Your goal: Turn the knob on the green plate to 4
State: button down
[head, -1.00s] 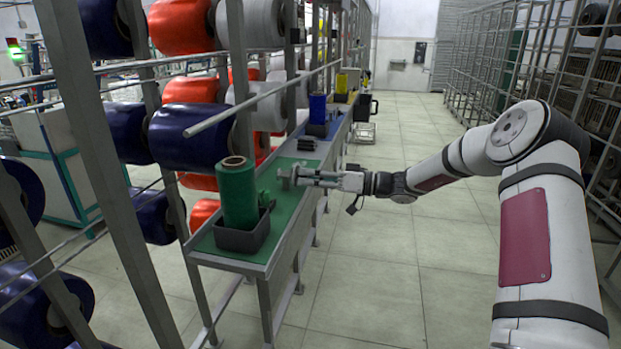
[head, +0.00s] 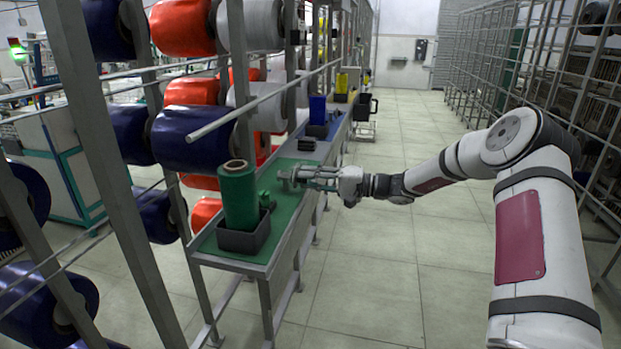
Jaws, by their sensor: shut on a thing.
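The green plate (head: 285,214) covers the near part of the long narrow bench. My gripper (head: 290,180) reaches in from the right, low over the plate, with its fingers pointing left. It is shut on a small part at the plate, which I take for the knob; the fingers hide most of it. The knob's markings and the number it points to are too small to read. A small green fitting (head: 266,200) stands on the plate, just left of and nearer than the gripper.
A green bobbin (head: 238,197) stands in a dark tray (head: 245,242) at the bench's near end. A blue bobbin (head: 317,110) stands farther back. A metal rack with large spools (head: 192,136) lines the left side. The floor aisle (head: 390,250) is clear.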

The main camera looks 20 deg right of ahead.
jog(key=m+p, duration=0.2)
jog(key=m, duration=1.7)
jog(key=shift+d+f+m+p, duration=0.1)
jog(key=shift+f+m+p, duration=0.05)
jog(key=shift+m+p, duration=0.15)
jog(key=shift+m, duration=0.3)
jog(key=c, duration=1.3)
grip_release()
jog(key=shift+s, duration=0.1)
jog(key=v, duration=1.2)
